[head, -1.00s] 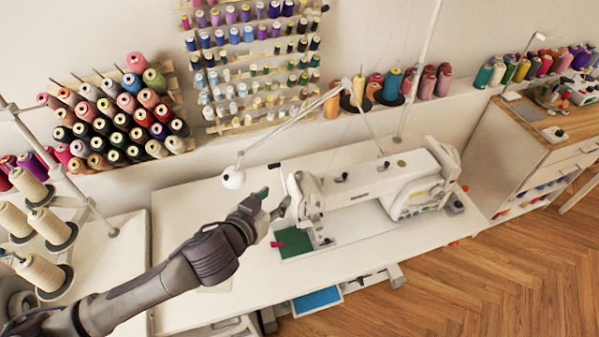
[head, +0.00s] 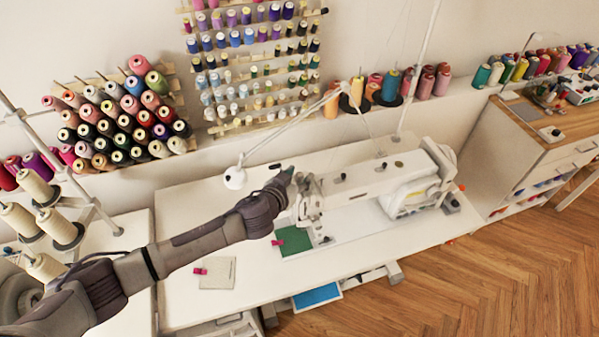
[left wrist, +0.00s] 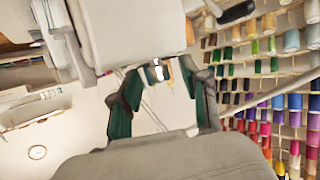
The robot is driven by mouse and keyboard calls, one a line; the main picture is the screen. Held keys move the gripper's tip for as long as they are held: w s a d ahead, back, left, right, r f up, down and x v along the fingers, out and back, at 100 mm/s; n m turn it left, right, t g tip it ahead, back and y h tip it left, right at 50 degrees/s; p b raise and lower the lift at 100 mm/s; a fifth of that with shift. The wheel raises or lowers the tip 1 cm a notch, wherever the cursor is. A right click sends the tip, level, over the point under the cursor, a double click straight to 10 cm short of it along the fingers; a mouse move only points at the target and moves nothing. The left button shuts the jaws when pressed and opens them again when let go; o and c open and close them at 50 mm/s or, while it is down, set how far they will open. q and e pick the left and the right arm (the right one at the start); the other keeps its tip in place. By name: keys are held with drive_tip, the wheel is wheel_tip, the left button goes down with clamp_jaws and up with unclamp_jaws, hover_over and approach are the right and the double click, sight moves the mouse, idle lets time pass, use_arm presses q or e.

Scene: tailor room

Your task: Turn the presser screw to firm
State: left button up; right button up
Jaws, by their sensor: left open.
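The white sewing machine (head: 375,183) stands on the white table. My left gripper (head: 284,178) is at the left end of the machine head, near its top, in the head view. In the left wrist view its two green-padded fingers are open. A small shiny metal piece (left wrist: 158,70), which looks like the presser screw, shows in the gap between the fingertips, below the white machine head (left wrist: 135,30). I cannot tell whether a finger touches it. In the head view the screw is too small or hidden to make out. My right gripper is in neither view.
A white lamp (head: 235,178) on a thin arm hangs just left of my gripper. Green cloth (head: 296,242) with a red clip lies below the machine head. A beige swatch (head: 217,274) lies at the table's front left. Thread racks (head: 120,120) stand behind.

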use_arm(q)
drive_tip(key=shift+w+d+f, duration=0.2)
drive_tip(key=shift+w, duration=0.25)
clamp_jaws()
